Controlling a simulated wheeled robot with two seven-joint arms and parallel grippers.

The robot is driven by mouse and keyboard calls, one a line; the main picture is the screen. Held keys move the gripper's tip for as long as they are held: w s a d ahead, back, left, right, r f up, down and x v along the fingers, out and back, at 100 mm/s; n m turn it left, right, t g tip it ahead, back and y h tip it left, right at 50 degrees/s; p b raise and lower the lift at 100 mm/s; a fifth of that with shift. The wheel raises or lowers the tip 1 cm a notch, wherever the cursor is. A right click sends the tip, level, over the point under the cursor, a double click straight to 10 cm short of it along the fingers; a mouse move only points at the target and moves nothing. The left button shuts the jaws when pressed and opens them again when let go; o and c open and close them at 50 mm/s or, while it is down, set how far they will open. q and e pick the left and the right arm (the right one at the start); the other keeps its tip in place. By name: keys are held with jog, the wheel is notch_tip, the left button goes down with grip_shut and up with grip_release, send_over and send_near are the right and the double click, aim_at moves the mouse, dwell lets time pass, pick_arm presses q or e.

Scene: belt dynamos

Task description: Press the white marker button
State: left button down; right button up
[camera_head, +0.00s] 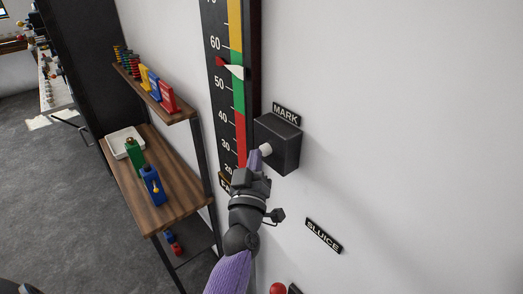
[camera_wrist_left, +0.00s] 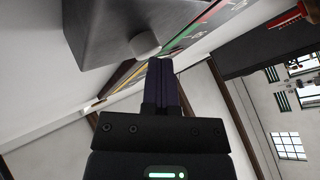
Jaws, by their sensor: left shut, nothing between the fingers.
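The white marker button (camera_head: 266,149) sticks out of the left face of a dark box (camera_head: 284,143) on the wall, under a MARK label (camera_head: 287,114). My left gripper (camera_head: 255,160) is shut and empty, with its fingertips right beside the button. In the left wrist view the button (camera_wrist_left: 145,44) is a pale rounded knob on the grey box (camera_wrist_left: 105,28), just above and left of the shut fingertips (camera_wrist_left: 160,65). I cannot tell whether the fingers touch it. My right gripper is not in view.
A tall gauge (camera_head: 240,85) with coloured bands, numbers and pointers hangs left of the box. A SLUICE label (camera_head: 323,236) and a red knob (camera_head: 278,288) are lower on the wall. A wooden shelf unit (camera_head: 172,205) with small coloured items stands at the left.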

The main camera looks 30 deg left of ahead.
pick_arm(q)
jog(key=shift+s+a, duration=0.25)
jog(key=shift+s, duration=0.4)
jog(key=s, duration=0.1)
jog(key=s+a+p, duration=0.1)
jog(key=s, duration=0.1)
jog(key=s+a, duration=0.1)
jog(key=shift+s+p, duration=0.3)
jog(key=shift+f, duration=0.15)
dwell(0.3)
